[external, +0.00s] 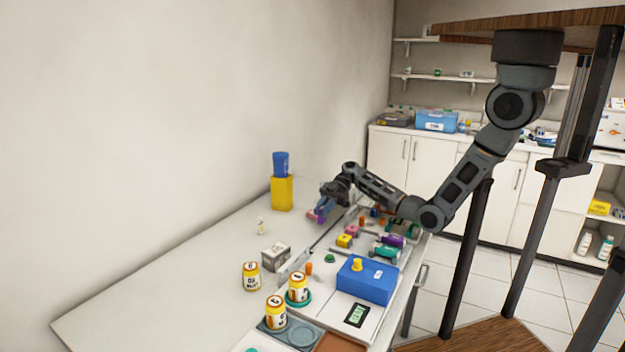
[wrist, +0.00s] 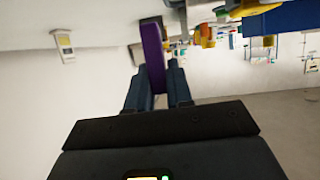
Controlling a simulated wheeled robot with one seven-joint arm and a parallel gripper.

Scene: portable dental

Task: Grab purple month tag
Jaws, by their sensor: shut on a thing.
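The purple month tag (wrist: 152,55) is a flat purple bar between the two fingers of my gripper (wrist: 157,78) in the wrist view. My gripper is shut on it, and the tag sticks out past the fingertips. In the external view my gripper (external: 325,205) is over the far part of the white table, with a small purple piece (external: 321,216) at its fingers. I cannot tell whether the tag touches the table.
A blue box (external: 367,280), yellow-and-white jars (external: 275,312) and several small coloured pieces lie nearer the camera. The table's left side (external: 160,300) is clear.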

